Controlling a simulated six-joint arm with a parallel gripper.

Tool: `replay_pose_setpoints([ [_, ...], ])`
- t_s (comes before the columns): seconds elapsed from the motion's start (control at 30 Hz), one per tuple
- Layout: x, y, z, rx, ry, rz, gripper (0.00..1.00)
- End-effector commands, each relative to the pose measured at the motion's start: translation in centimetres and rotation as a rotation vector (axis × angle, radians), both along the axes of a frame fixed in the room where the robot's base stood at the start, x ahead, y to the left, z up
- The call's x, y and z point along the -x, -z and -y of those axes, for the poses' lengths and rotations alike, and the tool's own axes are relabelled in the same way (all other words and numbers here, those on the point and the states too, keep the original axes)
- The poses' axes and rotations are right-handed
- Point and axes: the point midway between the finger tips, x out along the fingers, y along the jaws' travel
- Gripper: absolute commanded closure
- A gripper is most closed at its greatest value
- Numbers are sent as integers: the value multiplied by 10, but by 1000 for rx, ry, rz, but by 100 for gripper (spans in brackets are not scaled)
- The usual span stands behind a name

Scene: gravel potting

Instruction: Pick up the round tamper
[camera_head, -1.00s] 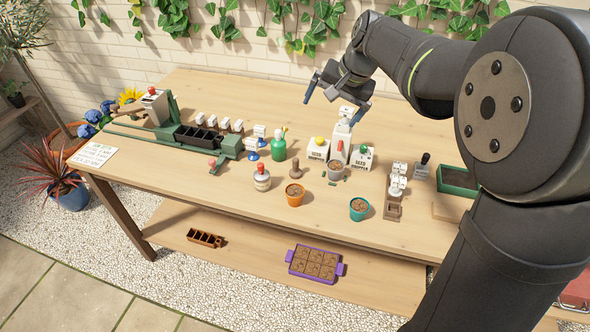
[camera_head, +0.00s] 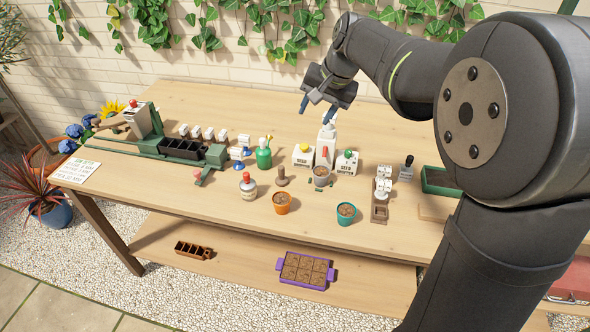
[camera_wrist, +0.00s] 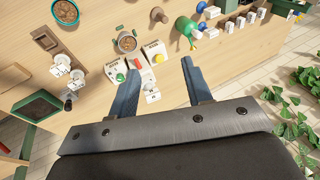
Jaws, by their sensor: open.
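The round tamper (camera_head: 282,176) looks like a small brown upright piece with a knob top and wider round base. It stands on the table between the red-capped bottle and a grey pot. In the wrist view the tamper (camera_wrist: 159,15) shows near the top edge, beyond my fingertips. My gripper (camera_head: 316,108) is raised above the back of the table, behind and above the tamper, near the white bottle. In the wrist view my gripper (camera_wrist: 160,70) has its two blue fingers apart with nothing held between them.
Close around the tamper are a red-capped bottle (camera_head: 249,188), an orange pot (camera_head: 282,204), a grey pot (camera_head: 321,177) and a green bottle (camera_head: 264,157). The table's front left (camera_head: 190,205) is clear.

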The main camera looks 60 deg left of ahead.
Motion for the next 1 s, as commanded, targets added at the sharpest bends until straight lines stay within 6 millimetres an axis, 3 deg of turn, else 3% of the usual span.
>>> replay_pose_setpoints([
  [0.17,3,17,-25,56,-137,50,55],
  [0.4,17,63,-85,201,-504,173,55],
  [0.53,26,85,-108,266,-665,222,55],
  [0.7,33,101,-123,314,-780,255,55],
  [0.87,34,116,-125,325,-804,260,55],
  [1.0,33,144,-124,328,-803,257,55],
])
